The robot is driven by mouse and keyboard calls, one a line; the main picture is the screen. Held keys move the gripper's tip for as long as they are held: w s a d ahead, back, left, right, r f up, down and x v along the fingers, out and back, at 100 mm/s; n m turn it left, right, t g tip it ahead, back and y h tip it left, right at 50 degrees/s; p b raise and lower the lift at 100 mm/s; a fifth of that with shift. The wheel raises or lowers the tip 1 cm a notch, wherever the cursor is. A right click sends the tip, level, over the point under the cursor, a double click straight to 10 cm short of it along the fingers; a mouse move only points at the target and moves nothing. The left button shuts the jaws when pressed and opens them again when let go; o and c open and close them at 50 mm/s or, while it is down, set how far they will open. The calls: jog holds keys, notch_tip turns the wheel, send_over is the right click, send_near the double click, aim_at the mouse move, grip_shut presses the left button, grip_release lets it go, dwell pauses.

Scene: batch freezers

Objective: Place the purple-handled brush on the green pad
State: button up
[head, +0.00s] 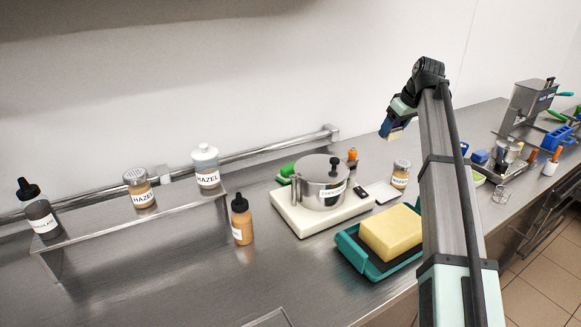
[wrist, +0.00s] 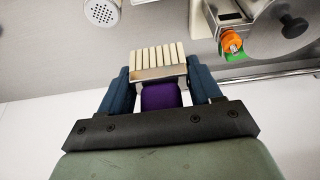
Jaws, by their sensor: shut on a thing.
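My gripper (head: 393,127) is raised above the steel counter, to the right of the lidded pot, in the head view. In the wrist view my gripper (wrist: 158,72) is shut on the purple-handled brush (wrist: 160,96), with dark blue fingers on either side. The brush's pale bristles and metal band stick out past the fingertips. A green surface (head: 287,170) shows at the left behind the pot, partly hidden; I take it for the green pad. Green (wrist: 240,55) also shows beside an orange-topped thing in the wrist view.
The pot (head: 319,186) stands on a white scale (head: 290,211). A labelled jar (head: 400,175) stands to its right. A teal tray (head: 365,262) with a yellow block is in front. Bottles and a raised shelf (head: 110,231) are at left; a wall rail runs behind.

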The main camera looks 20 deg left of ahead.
jog(key=w+a+n+g, duration=0.2)
jog(key=a+n, duration=0.2)
jog(key=a, duration=1.2)
jog(key=n+g+y, duration=0.1)
jog(key=n, duration=0.4)
send_over(290, 166)
notch_tip(290, 166, down, 4)
jog(key=shift+w+f, duration=0.1)
jog(key=shift+f, duration=5.55)
jog(key=shift+f, duration=0.15)
jog(key=o, duration=1.1)
jog(key=shift+c, duration=0.2)
jog(key=v, duration=1.2)
